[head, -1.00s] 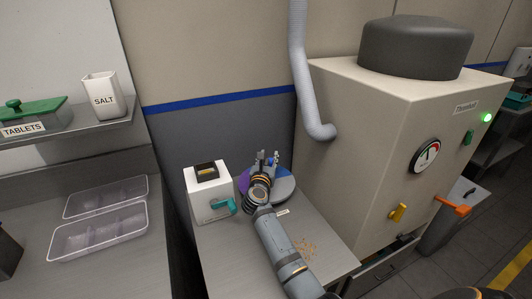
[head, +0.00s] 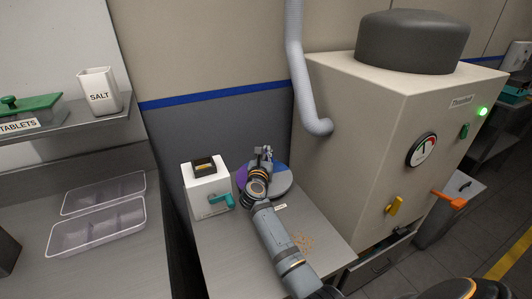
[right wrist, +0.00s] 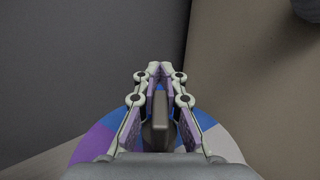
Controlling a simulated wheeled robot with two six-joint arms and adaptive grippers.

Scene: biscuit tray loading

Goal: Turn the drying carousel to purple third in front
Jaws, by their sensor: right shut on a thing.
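The drying carousel (head: 279,186) is a round disc on the metal table, split into purple, blue and grey thirds. In the right wrist view the fingers (right wrist: 160,70) are closed together around a dark grey upright grip (right wrist: 160,122) on the carousel. Purple (right wrist: 96,146) lies left of the fingers, blue around them and grey at the right. My left gripper is out of view.
A white box (head: 205,187) with a teal handle stands close left of the carousel. A large beige machine (head: 370,120) rises close on the right, with a grey hose (head: 304,85) behind. A small label (head: 281,206) and brown crumbs (head: 304,243) lie on the table (head: 235,260).

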